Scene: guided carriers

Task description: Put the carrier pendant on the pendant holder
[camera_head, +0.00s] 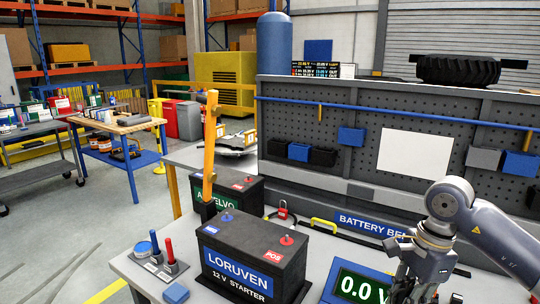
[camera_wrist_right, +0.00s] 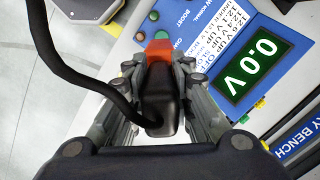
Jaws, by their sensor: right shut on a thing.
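In the right wrist view my right gripper (camera_wrist_right: 160,78) is shut on a black handheld piece (camera_wrist_right: 162,98) with a red end and a black cable (camera_wrist_right: 92,78). It looks like the carrier pendant. It is above the bench, beside the charger panel. In the head view my right gripper (camera_head: 415,285) is at the bottom right, in front of the display; the held piece cannot be made out there. An upright orange post (camera_head: 210,145) stands behind the front battery; I cannot tell whether it is the pendant holder. My left gripper is not in view.
The LORUVEN battery (camera_head: 255,255) stands on the bench, with a second battery (camera_head: 240,190) behind it. A charger with a 0.0 V display (camera_head: 360,288) is close to my right gripper. Red and blue posts on a small stand (camera_head: 160,265) are at left. A pegboard (camera_head: 360,135) closes the back.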

